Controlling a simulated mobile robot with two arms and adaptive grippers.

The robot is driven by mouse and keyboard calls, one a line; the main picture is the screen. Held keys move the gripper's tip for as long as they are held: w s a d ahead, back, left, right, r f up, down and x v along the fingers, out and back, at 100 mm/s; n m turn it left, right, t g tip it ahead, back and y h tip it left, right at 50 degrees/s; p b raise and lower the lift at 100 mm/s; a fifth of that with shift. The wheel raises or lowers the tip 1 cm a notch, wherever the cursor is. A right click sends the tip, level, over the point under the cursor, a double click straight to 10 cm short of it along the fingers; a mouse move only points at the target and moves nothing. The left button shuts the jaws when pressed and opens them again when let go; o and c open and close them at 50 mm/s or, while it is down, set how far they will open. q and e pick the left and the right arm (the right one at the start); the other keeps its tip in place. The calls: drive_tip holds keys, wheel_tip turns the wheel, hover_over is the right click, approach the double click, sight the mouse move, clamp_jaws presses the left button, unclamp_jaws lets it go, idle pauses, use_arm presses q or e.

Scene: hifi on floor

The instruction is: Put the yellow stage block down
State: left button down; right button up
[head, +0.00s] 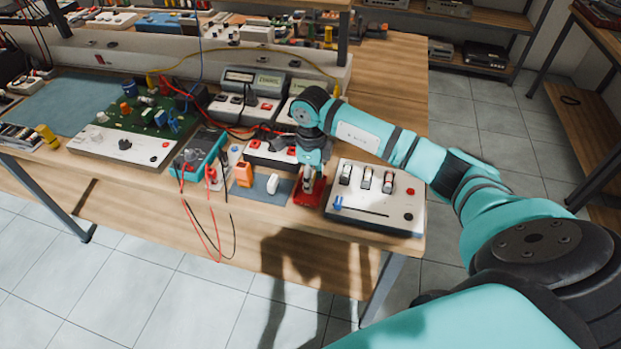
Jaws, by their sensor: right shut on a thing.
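My right gripper (311,182) points down at the bench's front edge, over a small red tray (301,198). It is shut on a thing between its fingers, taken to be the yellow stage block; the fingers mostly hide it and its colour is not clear. I cannot tell whether it touches the tray. To the left, an orange block (243,174) and a white block (272,184) stand on a blue-grey mat (287,187). My left gripper is not in view.
A white switch panel (375,207) stands close right of the red tray. A teal meter (203,152) with hanging red and black leads and a green circuit board (140,118) lie left. White instruments (262,151) stand behind. The bench's right rear (390,100) is clear.

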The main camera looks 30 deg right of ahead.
drive_tip(key=shift+f, duration=0.85)
drive_tip(key=shift+a, duration=0.1)
drive_tip(key=shift+f, duration=0.25)
drive_tip(key=o, duration=0.9)
drive_tip(key=shift+r, duration=0.2)
wheel_tip(320, 180, up, 12)
drive_tip(key=shift+r+b, duration=0.1)
drive_tip(key=shift+b, duration=1.05)
